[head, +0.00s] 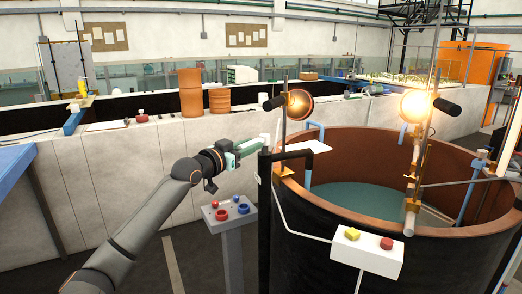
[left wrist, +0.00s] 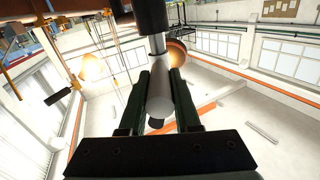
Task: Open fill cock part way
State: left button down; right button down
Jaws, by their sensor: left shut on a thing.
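My left gripper (head: 258,144) reaches in from the left to the top of a black upright pipe (head: 264,205) beside the round tank. In the left wrist view, the green fingers of the left gripper (left wrist: 158,84) are shut on a pale grey cylindrical handle (left wrist: 159,98), which I take to be the fill cock's. A metal stem (left wrist: 157,44) and a black part (left wrist: 151,15) continue beyond it. In the head view the handle is mostly hidden by the fingers. How far the cock is turned cannot be told. My right gripper is not in view.
The large brown-rimmed tank (head: 350,132) holds greenish water (head: 350,196). A pedestal with red and blue knobs (head: 229,213) stands below my left arm. A white box with yellow and red buttons (head: 366,252) is at the tank's front. Lit lamps (head: 417,105) hang above the tank.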

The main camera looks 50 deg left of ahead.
pick_arm(q)
jog(key=shift+a+r+h, duration=0.1)
jog(key=shift+a+h, duration=0.05)
jog(key=shift+h, duration=0.15)
dwell(0.4)
jog(key=c, duration=0.6)
grip_release()
jog(key=shift+s+f+b, duration=0.25)
jog(key=shift+s+b, duration=0.1)
jog(key=shift+s, duration=0.15)
jog(key=s, duration=0.3)
jog(key=s+d+b, duration=0.1)
jog(key=s, duration=0.3)
jog(key=s+b, duration=0.1)
jog(key=s, duration=0.3)
jog(key=shift+s+d+r, duration=0.15)
jog(key=shift+s+d, duration=0.05)
jog(key=shift+d, duration=0.2)
